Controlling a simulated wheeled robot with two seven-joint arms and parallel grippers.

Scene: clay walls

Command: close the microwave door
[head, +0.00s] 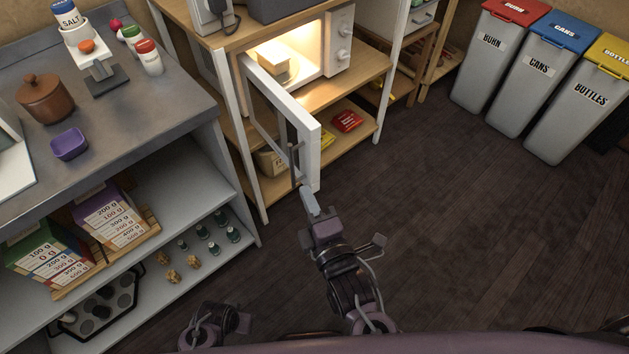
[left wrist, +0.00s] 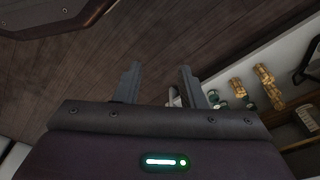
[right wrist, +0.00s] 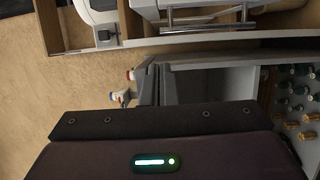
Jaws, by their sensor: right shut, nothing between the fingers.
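The white microwave (head: 342,42) stands on a wooden shelf unit, its inside lit, with a pale block (head: 273,66) in it. Its door (head: 313,158) is wide open and swung out towards me, with a dark bar handle (head: 292,166) on its face. My right gripper (head: 308,194) is shut and empty, just below the door's near lower corner; whether it touches the door I cannot tell. In the right wrist view its fingers (right wrist: 150,82) show close together. My left gripper is low at the bottom of the head view; the left wrist view shows its fingers (left wrist: 160,82) apart and empty.
A grey counter (head: 125,115) stands at left with a salt dispenser, a brown pot and a purple bowl. Boxes and small bottles fill its lower shelves. Several bins (head: 500,65) stand at the far right. The dark floor (head: 450,230) right of the door is clear.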

